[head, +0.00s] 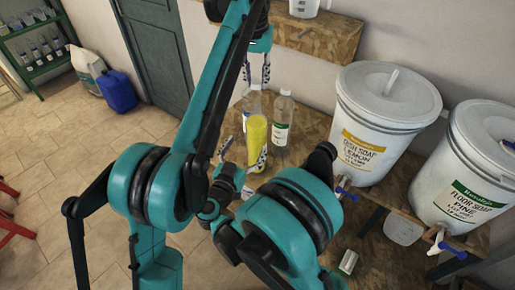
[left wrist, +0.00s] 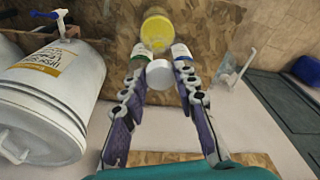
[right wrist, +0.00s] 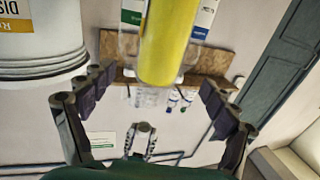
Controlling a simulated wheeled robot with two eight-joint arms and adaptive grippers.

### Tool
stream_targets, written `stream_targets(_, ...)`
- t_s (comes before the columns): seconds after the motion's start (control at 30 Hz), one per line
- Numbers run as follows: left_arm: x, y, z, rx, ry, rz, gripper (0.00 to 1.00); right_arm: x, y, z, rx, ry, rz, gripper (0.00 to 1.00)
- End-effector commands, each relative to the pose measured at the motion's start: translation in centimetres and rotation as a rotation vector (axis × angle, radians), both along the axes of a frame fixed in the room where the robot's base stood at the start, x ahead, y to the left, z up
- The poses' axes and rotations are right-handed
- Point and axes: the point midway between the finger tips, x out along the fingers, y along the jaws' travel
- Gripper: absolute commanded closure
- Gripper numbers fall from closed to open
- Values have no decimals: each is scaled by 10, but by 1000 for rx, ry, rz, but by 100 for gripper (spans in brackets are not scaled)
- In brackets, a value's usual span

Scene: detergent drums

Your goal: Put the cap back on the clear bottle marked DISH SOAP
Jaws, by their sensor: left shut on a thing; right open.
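A clear bottle filled with yellow liquid (head: 256,131) stands upright on the wooden shelf; its marking is not readable. It also shows in the left wrist view (left wrist: 158,30) and the right wrist view (right wrist: 165,40). My left gripper (head: 258,76) is shut on a white round cap (left wrist: 160,73) and holds it above the bottles. My right gripper (head: 245,155) is open, low beside the yellow bottle, with its fingers on either side of it in the right wrist view (right wrist: 158,85). I cannot tell whether they touch it.
A green-labelled clear bottle (head: 281,128) and a blue-labelled bottle (right wrist: 205,14) stand close behind the yellow one. A large white drum marked DISH SOAP LEMON (head: 380,115) and a floor soap drum (head: 473,165) stand to the right. A wooden wall shelf (head: 318,34) is above.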

Motion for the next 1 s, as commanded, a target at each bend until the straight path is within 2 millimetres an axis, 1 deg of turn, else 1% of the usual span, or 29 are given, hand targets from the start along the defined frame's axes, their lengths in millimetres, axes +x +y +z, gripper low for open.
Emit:
stream_targets(0.2,0,0,0,0,0,0,81,2,-1,1,1,-1,0,13)
stream_targets(0.33,0,0,0,0,0,0,81,10,-5,1,1,-3,-2,13)
stream_targets(0.47,0,0,0,0,0,0,81,29,-13,1,1,-3,-3,13)
stream_targets(0.6,0,0,0,0,0,0,81,56,-23,1,1,-3,-4,13)
stream_targets(0.8,0,0,0,0,0,0,81,89,-35,1,1,-3,-2,13)
stream_targets(1.0,0,0,0,0,0,0,81,108,-42,1,1,-3,0,13)
